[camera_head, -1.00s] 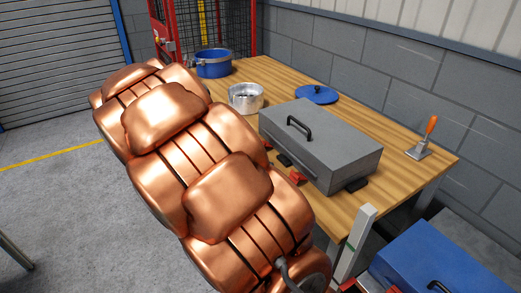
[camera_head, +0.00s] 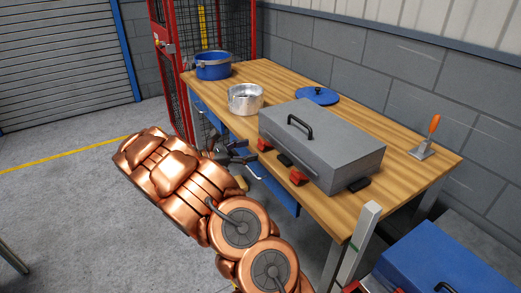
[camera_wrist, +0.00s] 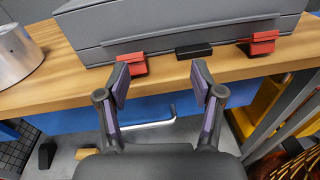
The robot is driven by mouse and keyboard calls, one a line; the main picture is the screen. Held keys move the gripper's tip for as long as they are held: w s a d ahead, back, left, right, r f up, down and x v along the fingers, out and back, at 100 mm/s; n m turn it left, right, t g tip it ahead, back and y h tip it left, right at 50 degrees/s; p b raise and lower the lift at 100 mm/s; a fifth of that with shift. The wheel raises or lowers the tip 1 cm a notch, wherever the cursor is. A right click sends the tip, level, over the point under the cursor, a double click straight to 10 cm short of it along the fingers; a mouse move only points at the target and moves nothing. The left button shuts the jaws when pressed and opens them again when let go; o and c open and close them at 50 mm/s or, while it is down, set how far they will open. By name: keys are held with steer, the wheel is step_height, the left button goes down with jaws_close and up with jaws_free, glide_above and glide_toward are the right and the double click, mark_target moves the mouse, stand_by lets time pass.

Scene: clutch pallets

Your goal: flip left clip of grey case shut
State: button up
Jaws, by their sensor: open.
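The grey case (camera_head: 320,145) sits closed on the wooden table, with a black handle on its lid. Its left red clip (camera_head: 265,145) is on the front face at the far end and also shows in the wrist view (camera_wrist: 132,64). The right red clip (camera_head: 298,177) is nearer my body. Both clips stick out at the case's lower front; I cannot tell their exact angle. My gripper (camera_wrist: 160,82) is open and empty in front of the table edge. Its left fingertip appears just below the left clip in the wrist view; contact cannot be told.
A black block (camera_wrist: 194,51) lies between the clips. A silver pot (camera_head: 245,98), blue pot (camera_head: 213,65), blue lid (camera_head: 316,95) and orange-handled trowel (camera_head: 427,140) share the table (camera_head: 400,185). A blue drawer (camera_head: 271,186) is below its edge. A blue case (camera_head: 435,260) stands at right.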

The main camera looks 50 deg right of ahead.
mark_target(261, 144)
steer(key=w+d+f+n+h, duration=0.1)
steer(key=w+f+n, duration=0.1)
steer(key=w+f, duration=0.2)
steer(key=shift+t, duration=0.4)
steer(key=shift+r+p+x, duration=0.15)
steer(key=shift+x, duration=1.8)
steer(key=shift+r+p+x, duration=0.15)
steer(key=shift+x, duration=1.75)
steer(key=shift+s, duration=0.1)
steer(key=shift+c, duration=0.2)
